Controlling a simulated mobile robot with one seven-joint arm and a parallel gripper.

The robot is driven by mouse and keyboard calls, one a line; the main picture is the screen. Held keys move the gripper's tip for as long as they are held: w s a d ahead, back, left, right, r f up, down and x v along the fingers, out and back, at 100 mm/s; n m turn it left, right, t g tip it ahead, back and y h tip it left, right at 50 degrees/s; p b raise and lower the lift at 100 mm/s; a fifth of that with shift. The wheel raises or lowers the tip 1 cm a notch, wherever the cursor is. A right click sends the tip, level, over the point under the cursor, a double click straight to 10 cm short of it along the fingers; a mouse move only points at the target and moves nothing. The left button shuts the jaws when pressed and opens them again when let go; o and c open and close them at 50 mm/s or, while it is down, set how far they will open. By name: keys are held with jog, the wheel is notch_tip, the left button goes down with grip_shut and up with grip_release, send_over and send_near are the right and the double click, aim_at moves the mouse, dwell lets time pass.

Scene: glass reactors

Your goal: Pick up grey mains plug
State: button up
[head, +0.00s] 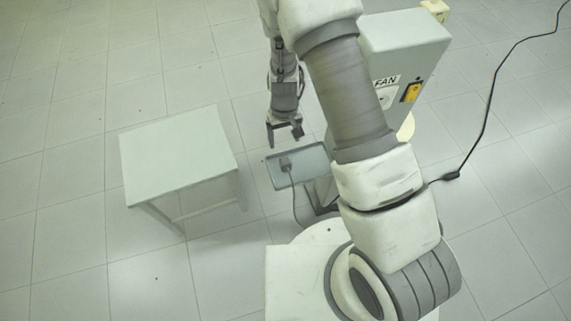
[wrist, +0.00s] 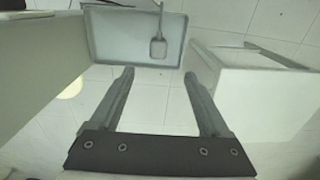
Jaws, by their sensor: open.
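The grey mains plug (head: 285,162) lies on a small grey-blue tray (head: 311,153) in the head view, with its cable running down over the near edge. In the wrist view the plug (wrist: 158,48) lies towards the right side of the tray (wrist: 112,47), its cable leading up. My gripper (head: 284,143) is open and empty, above and just beyond the tray's far left edge. In the wrist view my gripper's fingers (wrist: 158,80) point towards the tray, with the plug beyond their tips and apart from them.
A grey box marked FAN (head: 410,45) with an orange switch (head: 411,92) stands right of the tray. A pale low table (head: 176,152) stands to the left. A black cable (head: 487,110) runs over the floor at right. Floor shows between table and tray.

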aim_at(285, 160)
notch_tip(285, 160, down, 10)
jog(key=b, duration=0.3)
jog(key=shift+f, duration=0.25)
jog(key=shift+w+d+f+b, duration=0.15)
jog(key=shift+f+b, duration=0.95)
jog(key=shift+f, duration=1.55)
grip_shut()
